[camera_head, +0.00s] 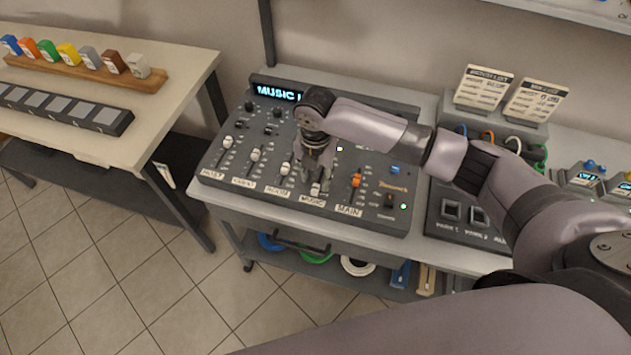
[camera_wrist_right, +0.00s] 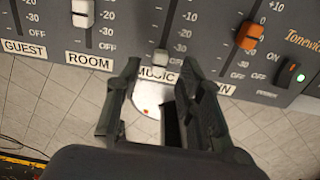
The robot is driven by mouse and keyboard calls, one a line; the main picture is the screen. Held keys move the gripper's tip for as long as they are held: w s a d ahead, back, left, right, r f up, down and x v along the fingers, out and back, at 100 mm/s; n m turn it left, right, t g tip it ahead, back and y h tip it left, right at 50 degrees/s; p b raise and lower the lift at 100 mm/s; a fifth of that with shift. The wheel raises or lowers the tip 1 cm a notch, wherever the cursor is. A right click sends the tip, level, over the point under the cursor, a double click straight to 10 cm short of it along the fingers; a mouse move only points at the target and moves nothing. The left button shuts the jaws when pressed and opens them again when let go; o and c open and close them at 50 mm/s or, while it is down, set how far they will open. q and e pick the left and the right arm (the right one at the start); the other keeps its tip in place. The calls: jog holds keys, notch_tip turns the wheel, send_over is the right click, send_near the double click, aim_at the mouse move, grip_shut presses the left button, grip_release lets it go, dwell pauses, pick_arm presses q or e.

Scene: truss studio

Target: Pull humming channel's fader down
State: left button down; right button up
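The mixer (camera_head: 217,176) stands on a grey table, its display (camera_head: 279,93) reading "MUSIC" with the rest hidden by my arm. The light-capped MUSIC fader (camera_head: 316,189) sits low in its slot, near the OFF end; it also shows in the right wrist view (camera_wrist_right: 160,60). My right gripper (camera_head: 314,174) is over this channel, pointing down. In the right wrist view its fingers (camera_wrist_right: 158,68) are apart, with the cap between or just beyond the tips; contact cannot be told. My left gripper is not in view.
White HOST (camera_head: 227,142), GUEST (camera_head: 255,155) and ROOM (camera_head: 284,169) faders stand higher, left of MUSIC. The orange MAIN fader (camera_head: 356,180) is close on the right, beside a switch (camera_head: 389,200) with a green light. Note cards (camera_head: 483,88) stand behind.

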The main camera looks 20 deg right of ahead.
aim_at(316, 187)
notch_tip(316, 187, up, 8)
jog(key=shift+s+r, duration=0.1)
dwell(0.5)
